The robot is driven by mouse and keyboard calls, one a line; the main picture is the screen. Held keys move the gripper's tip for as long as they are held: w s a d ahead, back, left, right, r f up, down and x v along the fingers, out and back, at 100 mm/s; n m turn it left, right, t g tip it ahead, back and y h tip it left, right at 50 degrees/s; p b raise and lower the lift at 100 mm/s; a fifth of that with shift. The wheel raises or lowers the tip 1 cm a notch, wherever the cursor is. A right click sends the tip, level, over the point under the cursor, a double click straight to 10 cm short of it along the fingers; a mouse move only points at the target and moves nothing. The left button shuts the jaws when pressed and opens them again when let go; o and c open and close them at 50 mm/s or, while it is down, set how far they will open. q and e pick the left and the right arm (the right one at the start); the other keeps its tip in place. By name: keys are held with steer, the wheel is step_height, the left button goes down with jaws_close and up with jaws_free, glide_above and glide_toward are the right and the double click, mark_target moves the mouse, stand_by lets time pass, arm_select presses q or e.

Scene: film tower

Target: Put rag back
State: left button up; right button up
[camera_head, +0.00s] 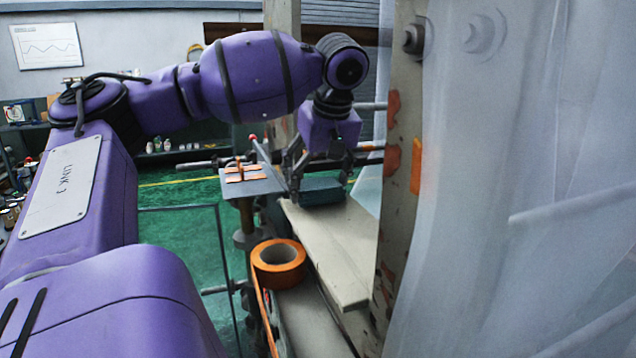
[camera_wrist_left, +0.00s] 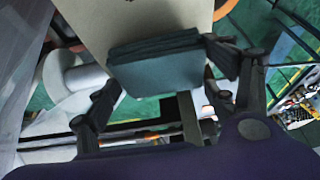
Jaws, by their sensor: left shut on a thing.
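The rag (camera_head: 322,191) is a dark teal folded pad at the far end of a pale beige board (camera_head: 338,250) in the head view. My left gripper (camera_head: 320,181) reaches down over that end and is shut on the rag, one finger on each side. In the left wrist view the layered rag (camera_wrist_left: 158,68) sits between the fingers of the left gripper (camera_wrist_left: 165,80), with the board (camera_wrist_left: 125,22) behind it. I cannot tell whether the rag touches the board or is just above it. My right gripper is not in view.
An orange tape roll (camera_head: 263,263) stands beside the board, a strip hanging down. A small grey table (camera_head: 262,186) with orange strips is left of the rag. A worn post (camera_head: 398,170) and translucent sheeting (camera_head: 500,200) close off the right. Green floor (camera_head: 180,225) shows at left.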

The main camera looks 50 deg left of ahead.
arm_select(q)
steer(key=shift+a+f, duration=0.1)
steer(key=shift+f, duration=0.4)
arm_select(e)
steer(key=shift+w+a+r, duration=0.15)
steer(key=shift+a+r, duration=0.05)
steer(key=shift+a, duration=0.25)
arm_select(q)
steer(key=o, duration=1.1)
steer(key=shift+f, duration=0.1)
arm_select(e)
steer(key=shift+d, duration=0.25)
